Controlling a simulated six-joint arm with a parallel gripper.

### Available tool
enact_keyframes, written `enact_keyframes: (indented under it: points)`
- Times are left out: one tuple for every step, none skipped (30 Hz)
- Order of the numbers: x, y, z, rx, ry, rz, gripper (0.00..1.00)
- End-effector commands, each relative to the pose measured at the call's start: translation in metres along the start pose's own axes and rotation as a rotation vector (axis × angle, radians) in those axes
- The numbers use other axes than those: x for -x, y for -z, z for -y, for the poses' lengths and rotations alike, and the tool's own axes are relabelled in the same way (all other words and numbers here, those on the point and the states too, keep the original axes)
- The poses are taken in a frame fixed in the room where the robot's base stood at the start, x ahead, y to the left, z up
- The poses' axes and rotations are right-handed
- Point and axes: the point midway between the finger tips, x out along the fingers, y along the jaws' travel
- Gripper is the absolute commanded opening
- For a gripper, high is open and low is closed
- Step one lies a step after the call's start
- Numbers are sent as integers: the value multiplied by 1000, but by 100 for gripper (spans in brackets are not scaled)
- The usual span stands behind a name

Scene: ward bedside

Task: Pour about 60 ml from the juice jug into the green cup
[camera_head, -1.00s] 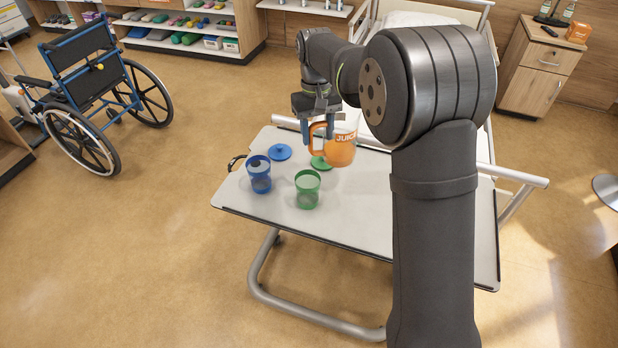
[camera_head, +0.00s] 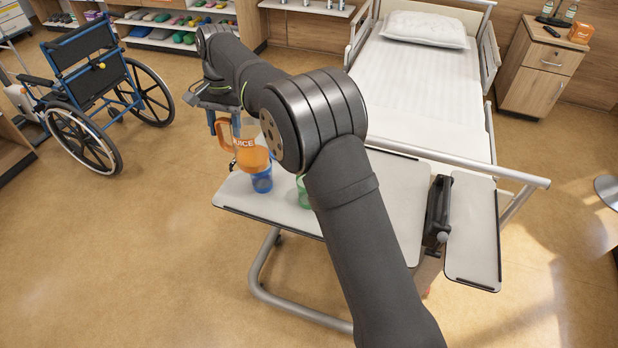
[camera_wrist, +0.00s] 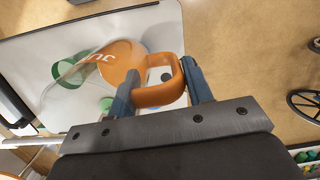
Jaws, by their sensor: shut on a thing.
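My gripper (camera_head: 227,127) is shut on the orange handle of the juice jug (camera_head: 251,159), which is clear above with an orange lower part. The jug hangs roughly upright over the table's left side, and the handle also shows between the fingers in the wrist view (camera_wrist: 160,94). The blue cup (camera_head: 262,181) stands just below and beside the jug in the picture, partly covered by it. The green cup (camera_head: 302,192) is to its right, largely hidden behind my arm. In the wrist view the green cup (camera_wrist: 70,68) shows beside and through the jug.
The overbed table (camera_head: 390,195) has clear surface on its right, with a dark bracket (camera_head: 437,210) and a small side panel (camera_head: 473,230). The bed (camera_head: 425,85) is behind it. A wheelchair (camera_head: 95,90) stands left.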

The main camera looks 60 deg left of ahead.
Motion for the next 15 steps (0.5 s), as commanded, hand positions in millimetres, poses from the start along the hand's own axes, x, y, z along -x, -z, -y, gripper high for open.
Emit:
enact_keyframes:
  points:
    - [0, 0, 0, 0, 1, -1, 9]
    - [0, 0, 0, 0, 1, 0, 9]
    - [0, 0, 0, 0, 1, 0, 9]
    - [0, 0, 0, 0, 1, 0, 9]
    - [0, 0, 0, 0, 1, 0, 9]
    - [1, 0, 0, 0, 1, -1, 9]
    - [1, 0, 0, 1, 3, -1, 9]
    - [1, 0, -1, 1, 6, -1, 9]
    - [2, 0, -2, 2, 11, 0, 9]
    - [3, -1, -2, 3, 17, 0, 9]
    - [4, -1, -2, 5, 25, -1, 9]
    - [5, -1, -3, 7, 35, -1, 9]
    - [5, -1, -4, 8, 43, 0, 9]
    - [6, -1, -5, 9, 53, 0, 9]
    - [8, -1, -6, 11, 70, -1, 9]
